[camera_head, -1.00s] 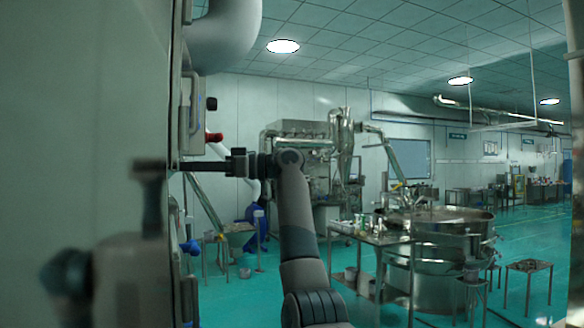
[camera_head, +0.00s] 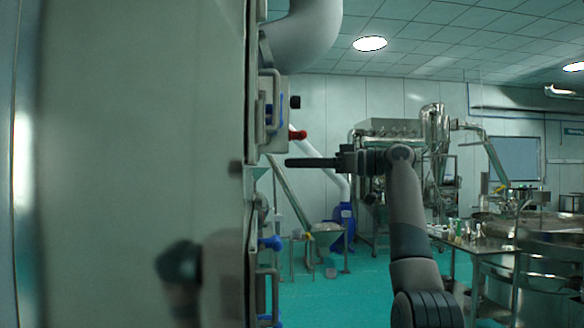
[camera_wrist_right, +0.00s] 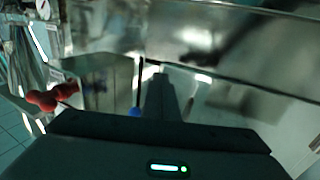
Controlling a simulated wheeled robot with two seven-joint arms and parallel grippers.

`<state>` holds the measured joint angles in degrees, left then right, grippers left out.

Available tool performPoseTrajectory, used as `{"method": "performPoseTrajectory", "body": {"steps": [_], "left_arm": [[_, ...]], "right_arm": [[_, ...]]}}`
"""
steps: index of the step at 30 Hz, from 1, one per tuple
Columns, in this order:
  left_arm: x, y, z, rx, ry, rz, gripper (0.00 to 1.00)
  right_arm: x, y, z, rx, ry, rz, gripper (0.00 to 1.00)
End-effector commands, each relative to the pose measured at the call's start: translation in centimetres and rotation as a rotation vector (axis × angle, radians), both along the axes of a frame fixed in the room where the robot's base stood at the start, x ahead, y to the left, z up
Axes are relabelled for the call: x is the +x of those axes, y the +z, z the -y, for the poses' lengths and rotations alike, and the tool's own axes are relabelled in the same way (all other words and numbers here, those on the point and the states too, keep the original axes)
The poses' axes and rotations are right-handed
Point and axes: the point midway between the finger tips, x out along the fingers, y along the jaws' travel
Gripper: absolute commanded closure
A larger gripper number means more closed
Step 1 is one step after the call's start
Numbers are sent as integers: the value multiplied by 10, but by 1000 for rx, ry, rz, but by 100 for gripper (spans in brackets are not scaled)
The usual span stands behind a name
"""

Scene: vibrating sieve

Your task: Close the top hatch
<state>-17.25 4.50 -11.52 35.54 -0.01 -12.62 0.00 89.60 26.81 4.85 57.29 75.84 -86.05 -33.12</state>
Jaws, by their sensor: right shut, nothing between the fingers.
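A tall pale-green machine wall (camera_head: 135,110) fills the left of the head view. On its edge-on side is an upper grey hatch-like unit (camera_head: 263,112) with a handle, seen nearly edge on, so I cannot tell how far open it is. A red knob (camera_head: 298,135) sticks out below it. My right gripper (camera_head: 290,162) is shut and empty, pointing left, just below the red knob and apart from the wall. In the right wrist view my right gripper (camera_wrist_right: 160,80) points at shiny metal, with the red knob (camera_wrist_right: 52,97) at left. My left gripper is not in view.
A grey pipe (camera_head: 305,30) curves out above the upper unit. Blue knobs (camera_head: 270,243) and a lower handle line the wall below. A metal machine (camera_head: 390,130), a work table (camera_head: 480,250) and a round vessel (camera_head: 555,245) stand behind and right. Teal floor between is open.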

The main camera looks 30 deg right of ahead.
Motion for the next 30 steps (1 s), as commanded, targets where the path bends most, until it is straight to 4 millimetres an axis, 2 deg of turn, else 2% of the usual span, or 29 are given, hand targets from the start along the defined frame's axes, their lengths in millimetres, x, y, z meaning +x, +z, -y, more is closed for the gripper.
{"method": "performPoseTrajectory", "body": {"steps": [15,21,30], "left_arm": [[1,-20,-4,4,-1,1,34],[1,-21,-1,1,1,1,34],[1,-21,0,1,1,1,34]], "right_arm": [[-22,-1,63,1,0,-2,100],[-25,0,71,0,0,0,100],[-25,0,71,0,0,0,100]]}}
